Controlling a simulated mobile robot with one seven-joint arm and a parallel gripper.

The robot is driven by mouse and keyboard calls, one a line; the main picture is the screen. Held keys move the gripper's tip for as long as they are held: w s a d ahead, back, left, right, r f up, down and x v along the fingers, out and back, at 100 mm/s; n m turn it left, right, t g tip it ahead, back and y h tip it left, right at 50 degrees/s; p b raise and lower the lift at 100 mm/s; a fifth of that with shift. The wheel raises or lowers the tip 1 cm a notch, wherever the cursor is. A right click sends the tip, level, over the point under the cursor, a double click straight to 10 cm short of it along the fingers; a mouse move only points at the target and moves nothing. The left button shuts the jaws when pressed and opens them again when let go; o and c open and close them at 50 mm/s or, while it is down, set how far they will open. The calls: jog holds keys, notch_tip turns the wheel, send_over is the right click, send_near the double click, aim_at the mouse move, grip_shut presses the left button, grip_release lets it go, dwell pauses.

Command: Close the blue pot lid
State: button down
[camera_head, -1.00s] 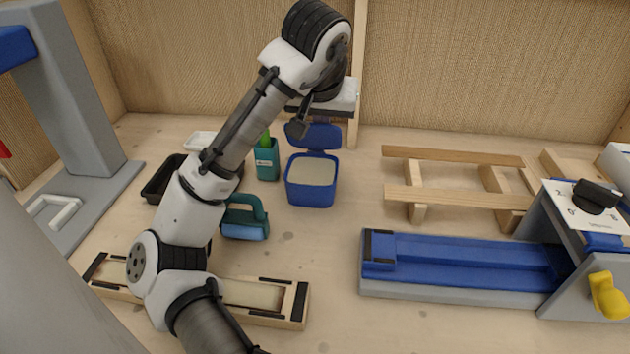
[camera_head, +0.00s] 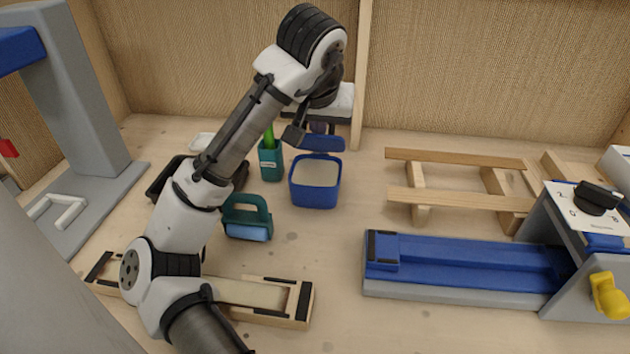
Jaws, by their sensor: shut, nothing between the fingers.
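The blue pot (camera_head: 315,193) stands open on the bench, filled nearly to its rim with a pale, cream-coloured content. Its blue lid (camera_head: 323,143) is raised at the back edge of the pot, clear of the opening. The upper part of the lid is partly hidden by my gripper and wrist.
A teal holder (camera_head: 270,160) with a green item stands left of the pot, and a teal-handled tool (camera_head: 246,218) lies in front of it. A wooden frame (camera_head: 460,197) and a blue-topped fixture (camera_head: 470,262) are at right. Bench right of the pot is clear.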

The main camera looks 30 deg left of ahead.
notch_tip(320, 180, down, 2)
jog(key=shift+a+f, duration=0.1)
jog(key=shift+a, duration=0.05)
notch_tip(320, 180, up, 10)
jog(key=p, duration=1.1)
jog(key=shift+w+a, duration=0.25)
jog(key=shift+w, duration=0.05)
